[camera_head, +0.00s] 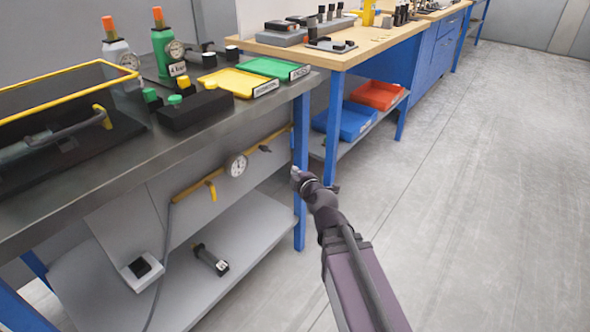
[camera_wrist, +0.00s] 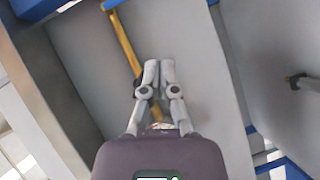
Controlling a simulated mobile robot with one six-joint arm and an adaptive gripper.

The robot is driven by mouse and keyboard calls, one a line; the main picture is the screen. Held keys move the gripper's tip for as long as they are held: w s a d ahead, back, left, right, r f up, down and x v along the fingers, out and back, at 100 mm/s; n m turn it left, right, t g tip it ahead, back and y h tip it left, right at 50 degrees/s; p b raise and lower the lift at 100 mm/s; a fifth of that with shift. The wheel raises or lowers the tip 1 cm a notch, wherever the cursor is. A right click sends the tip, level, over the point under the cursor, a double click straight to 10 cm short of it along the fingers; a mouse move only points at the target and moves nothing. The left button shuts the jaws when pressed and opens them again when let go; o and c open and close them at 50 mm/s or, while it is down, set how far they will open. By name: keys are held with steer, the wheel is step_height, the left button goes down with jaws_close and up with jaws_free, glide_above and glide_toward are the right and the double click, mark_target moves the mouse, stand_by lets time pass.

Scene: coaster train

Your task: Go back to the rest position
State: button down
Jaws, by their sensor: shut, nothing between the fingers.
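My gripper (camera_wrist: 160,66) shows in the wrist view with its two fingers together and nothing between them. In the head view my arm reaches up from the bottom right, and my gripper (camera_head: 297,175) is at its far end, close to the blue front leg of the near workbench (camera_head: 85,160). It is below the height of the bench top. I cannot tell how far it is from the leg.
A yellow pipe with a round gauge (camera_head: 236,165) runs under the near bench. Yellow (camera_head: 238,82) and green (camera_head: 268,66) trays lie on its top. A wooden bench (camera_head: 350,48) with blue (camera_head: 345,120) and red (camera_head: 377,95) bins stands beyond. The floor (camera_head: 480,190) at right is clear.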

steer(key=shift+f, duration=0.1)
stand_by(0.3)
steer(key=s+d+f+m+g+h+p, duration=0.2)
steer(key=s+d+f+m+g, duration=0.3)
steer(key=s+f+m+g, duration=0.4)
steer(key=s+d+f+m+g+h, duration=0.3)
steer(key=s+d+m+g, duration=0.3)
steer(key=s+d+m, duration=0.3)
step_height(320, 180, up, 38)
steer(key=p, duration=3.9)
steer(key=shift+a, duration=0.15)
